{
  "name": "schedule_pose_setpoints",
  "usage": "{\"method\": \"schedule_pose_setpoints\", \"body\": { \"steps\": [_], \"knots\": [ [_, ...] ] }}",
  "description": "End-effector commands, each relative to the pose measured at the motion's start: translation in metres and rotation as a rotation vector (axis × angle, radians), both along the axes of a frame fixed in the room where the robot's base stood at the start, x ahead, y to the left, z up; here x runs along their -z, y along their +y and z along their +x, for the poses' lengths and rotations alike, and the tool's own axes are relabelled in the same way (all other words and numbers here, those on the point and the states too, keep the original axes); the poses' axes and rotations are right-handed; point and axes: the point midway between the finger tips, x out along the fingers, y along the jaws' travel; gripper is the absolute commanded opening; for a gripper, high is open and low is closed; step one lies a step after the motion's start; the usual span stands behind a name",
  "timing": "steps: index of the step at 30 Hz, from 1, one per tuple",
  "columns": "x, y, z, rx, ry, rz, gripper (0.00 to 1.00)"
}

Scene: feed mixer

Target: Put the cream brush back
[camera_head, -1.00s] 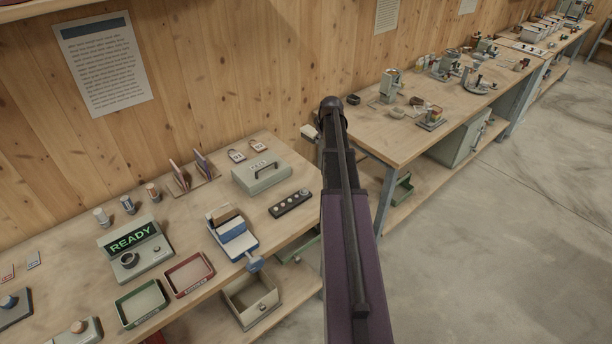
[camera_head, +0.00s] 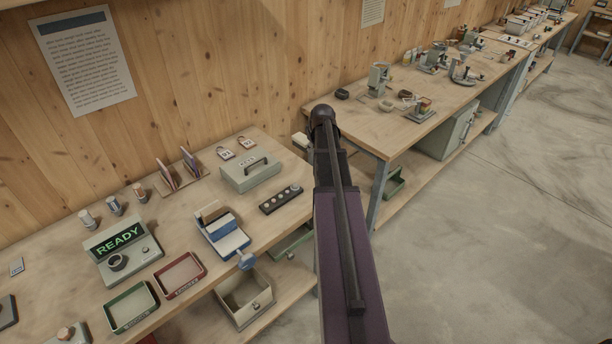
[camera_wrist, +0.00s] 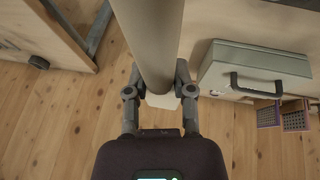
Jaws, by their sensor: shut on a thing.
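In the wrist view my gripper (camera_wrist: 160,94) is shut on a cream, long rounded thing, which I take to be the cream brush (camera_wrist: 152,40). It runs from between the fingers up out of the top of the picture, with a pale blocky end at the fingers. In the head view my arm hides the gripper and most of the brush. A small cream piece (camera_head: 301,140) shows just left of the arm's end, probably part of the brush. No empty holder for it can be made out.
The near bench holds a grey-green cash box (camera_head: 250,178), a READY display unit (camera_head: 122,245), a red tray (camera_head: 181,275), a green tray (camera_head: 132,306) and a blue-and-white device (camera_head: 224,235). A second bench (camera_head: 350,130) with several small machines stands to the right. The floor at right is clear.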

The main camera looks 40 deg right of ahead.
Motion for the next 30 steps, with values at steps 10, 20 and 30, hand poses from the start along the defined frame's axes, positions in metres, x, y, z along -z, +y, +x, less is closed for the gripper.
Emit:
{"method": "schedule_pose_setpoints", "body": {
  "steps": [10, 20, 30],
  "knots": [
    [0.009, 0.013, -0.023, 0.014, 0.001, -0.001, 0.00],
    [0.011, 0.013, -0.022, 0.013, 0.001, -0.002, 0.00],
    [0.037, 0.013, -0.022, 0.013, 0.001, -0.002, 0.00]
  ]
}}
